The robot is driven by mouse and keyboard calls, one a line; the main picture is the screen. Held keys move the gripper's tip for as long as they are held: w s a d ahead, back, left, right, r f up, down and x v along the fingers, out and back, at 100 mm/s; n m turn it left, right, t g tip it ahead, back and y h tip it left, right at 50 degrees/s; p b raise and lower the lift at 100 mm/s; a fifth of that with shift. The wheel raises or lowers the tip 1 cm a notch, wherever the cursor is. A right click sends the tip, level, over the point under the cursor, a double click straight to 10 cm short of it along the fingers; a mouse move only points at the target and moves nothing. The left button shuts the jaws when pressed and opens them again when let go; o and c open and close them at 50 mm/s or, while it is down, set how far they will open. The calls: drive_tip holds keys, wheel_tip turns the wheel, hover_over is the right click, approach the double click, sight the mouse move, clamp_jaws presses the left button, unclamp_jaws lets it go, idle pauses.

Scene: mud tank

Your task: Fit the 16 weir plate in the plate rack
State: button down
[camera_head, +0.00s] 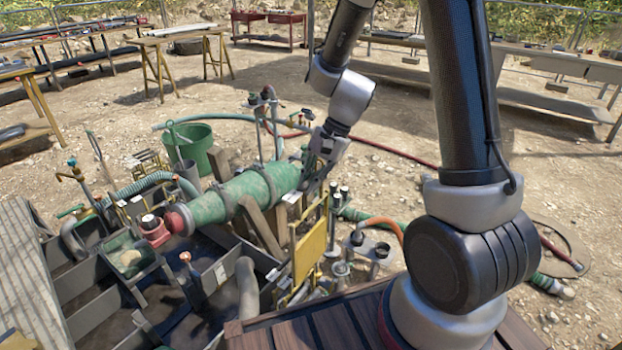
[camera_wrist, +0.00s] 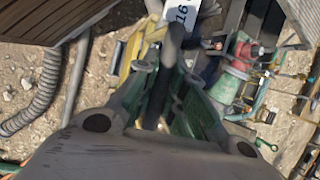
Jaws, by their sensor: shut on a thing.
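My gripper (camera_head: 302,188) is over the right end of the green tank and points down. In the wrist view its fingers (camera_wrist: 165,95) are shut on a dark bar-like part of the 16 weir plate. Its white tag (camera_wrist: 182,15) reads 16, and a small white tag also shows by the fingers in the head view. A yellow panel (camera_head: 310,253) stands upright just below my gripper; I cannot tell whether it belongs to the held plate. I cannot make out the plate rack for certain among the crowded yellow and grey frames there.
The green tank (camera_head: 230,198) lies left of my gripper, with grey troughs (camera_head: 95,270) in front. Pipe fittings (camera_head: 375,250) stand close to the right of the yellow panel. A green bucket (camera_head: 190,143) is behind left. A brown slatted deck (camera_head: 290,330) is in front.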

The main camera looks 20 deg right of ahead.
drive_tip(key=shift+f, duration=0.45)
hover_over(310, 258)
drive_tip(key=f, duration=2)
drive_tip(key=shift+w+d+f, duration=0.15)
drive_tip(key=shift+d+f, duration=0.05)
drive_tip(key=shift+f, duration=0.1)
drive_tip(key=shift+f, duration=3.25)
